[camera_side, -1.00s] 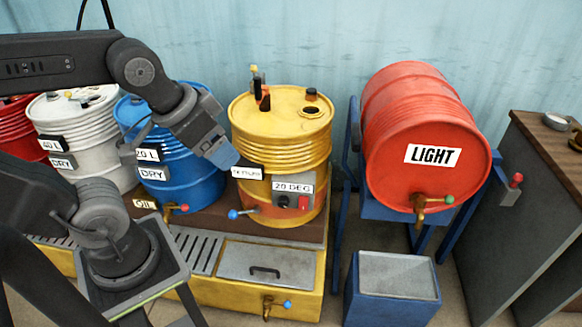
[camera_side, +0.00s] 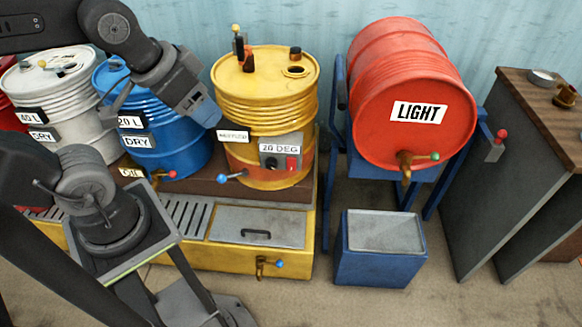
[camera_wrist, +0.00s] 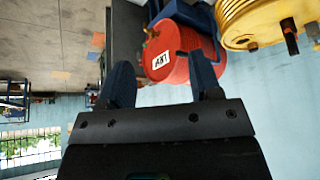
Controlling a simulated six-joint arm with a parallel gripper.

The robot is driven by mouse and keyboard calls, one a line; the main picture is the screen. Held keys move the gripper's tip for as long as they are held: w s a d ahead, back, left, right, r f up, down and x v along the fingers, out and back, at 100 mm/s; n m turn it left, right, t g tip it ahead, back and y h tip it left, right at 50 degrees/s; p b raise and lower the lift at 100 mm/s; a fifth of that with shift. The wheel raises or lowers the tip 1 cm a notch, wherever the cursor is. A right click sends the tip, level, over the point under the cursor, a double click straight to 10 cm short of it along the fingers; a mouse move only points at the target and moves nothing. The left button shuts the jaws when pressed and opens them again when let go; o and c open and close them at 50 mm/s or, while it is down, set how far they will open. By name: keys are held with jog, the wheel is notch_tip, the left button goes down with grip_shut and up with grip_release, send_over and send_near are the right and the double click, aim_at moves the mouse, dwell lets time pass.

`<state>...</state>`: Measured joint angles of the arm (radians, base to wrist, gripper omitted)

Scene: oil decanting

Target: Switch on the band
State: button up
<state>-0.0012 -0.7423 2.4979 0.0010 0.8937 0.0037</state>
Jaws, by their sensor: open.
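The yellow drum (camera_side: 266,95) stands upright in the middle of the side view. An orange band (camera_side: 262,172) wraps its lower part. On the band is a grey control box with a black knob (camera_side: 271,162) and a red switch (camera_side: 291,163), under a "20 DEG" label (camera_side: 280,148). Whether the switch is on or off is too small to tell. My gripper (camera_side: 207,113) is just left of the yellow drum, in front of the blue drum, above the switch's height. In the wrist view my gripper (camera_wrist: 162,82) is open, with nothing between its fingers.
A blue-handled tap (camera_side: 228,178) sticks out left of the control box. Blue (camera_side: 180,150) and white (camera_side: 60,85) drums stand left. The red "LIGHT" drum (camera_side: 400,65) lies on a blue stand at right, above a blue bin (camera_side: 380,255). A wooden-topped cabinet (camera_side: 485,170) is far right.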

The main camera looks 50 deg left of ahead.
jog(key=shift+m+y, duration=0.4)
jog(key=shift+m, duration=0.5)
jog(key=w+a+f, duration=0.1)
jog(key=w, duration=0.2)
jog(key=w+a+f, duration=0.1)
jog(key=w+f, duration=0.1)
jog(key=w, duration=0.2)
jog(key=w+a+f, duration=0.1)
jog(key=w, duration=0.3)
jog(key=shift+w+a+f, duration=0.1)
jog(key=shift+w+f, duration=0.1)
jog(key=shift+f, duration=0.2)
jog(key=c, duration=0.9)
jog(key=w+a+f, duration=0.1)
jog(key=w+f, duration=0.2)
jog(key=w+a+f+m, duration=0.1)
jog(key=w+f, duration=0.1)
jog(key=f, duration=0.1)
jog(key=w+a+f+m, duration=0.1)
jog(key=w+a+f, duration=0.1)
jog(key=w+f, duration=0.1)
jog(key=shift+w+f, duration=0.3)
grip_shut()
jog(key=w+a+f+m, duration=0.1)
jog(key=a+f+m, duration=0.1)
jog(key=f, duration=1.1)
jog(key=w+a+f+m+t, duration=0.1)
jog(key=a+f+m, duration=0.1)
jog(key=f, duration=1.1)
jog(key=shift+a, duration=0.3)
